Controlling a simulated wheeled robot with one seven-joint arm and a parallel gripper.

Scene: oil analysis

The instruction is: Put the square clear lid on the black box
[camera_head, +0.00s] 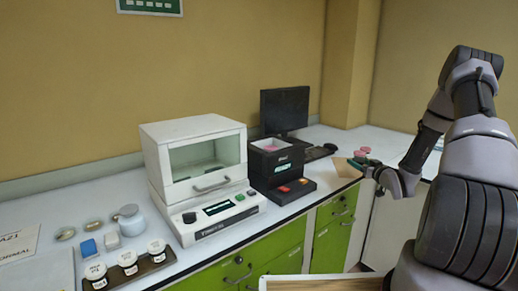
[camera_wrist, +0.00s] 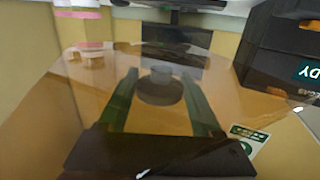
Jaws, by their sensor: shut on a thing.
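The black box (camera_head: 262,170) stands on the bench right of the white instrument, with its top open and something pink inside. Its dark side with a label also shows at the right of the wrist view (camera_wrist: 262,62). The square clear lid (camera_head: 345,167) is a thin, amber-looking see-through plate, held right of the box and apart from it. In the wrist view the lid (camera_wrist: 60,118) spreads beyond my fingers. My gripper (camera_wrist: 160,98) is shut on the lid's dark round knob, between two green-edged fingers. In the head view my gripper (camera_head: 368,171) is at the lid's right.
The white instrument (camera_head: 193,160) with a glass window stands left of the box. A monitor (camera_head: 285,110) and a keyboard are behind it. Pink-topped containers (camera_head: 362,151) stand at the back right. Several labelled jars (camera_head: 128,263) sit on a tray at the front left.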

